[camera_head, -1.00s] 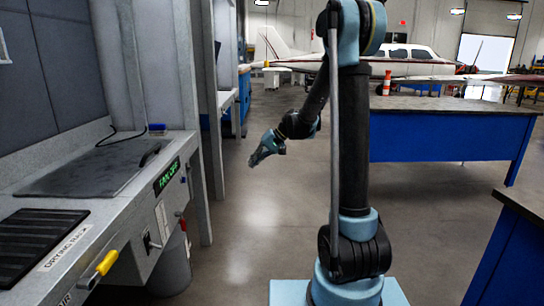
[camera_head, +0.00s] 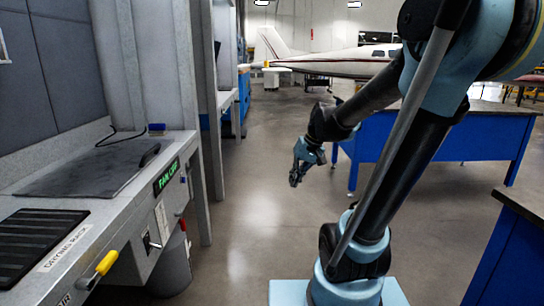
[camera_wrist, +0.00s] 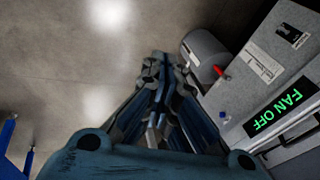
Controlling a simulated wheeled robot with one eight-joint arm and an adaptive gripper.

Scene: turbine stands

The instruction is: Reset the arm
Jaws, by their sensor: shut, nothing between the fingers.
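My gripper (camera_head: 296,180) hangs over the open floor in the head view, to the right of the grey workstation. It is shut and empty, with its fingers pointing down. My arm leans to the right, with its upper part at the top right of the head view. In the wrist view my gripper (camera_wrist: 155,65) shows its fingers together above bare concrete.
The grey workstation (camera_head: 185,150) on the left has a "FAN OFF" display (camera_head: 166,177), a yellow handle (camera_head: 106,263) and a drying mat (camera_head: 30,240). A grey bin (camera_head: 172,262) stands beneath. A blue table (camera_head: 490,140) stands behind my arm. An airplane (camera_head: 330,63) is far back. The middle floor is clear.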

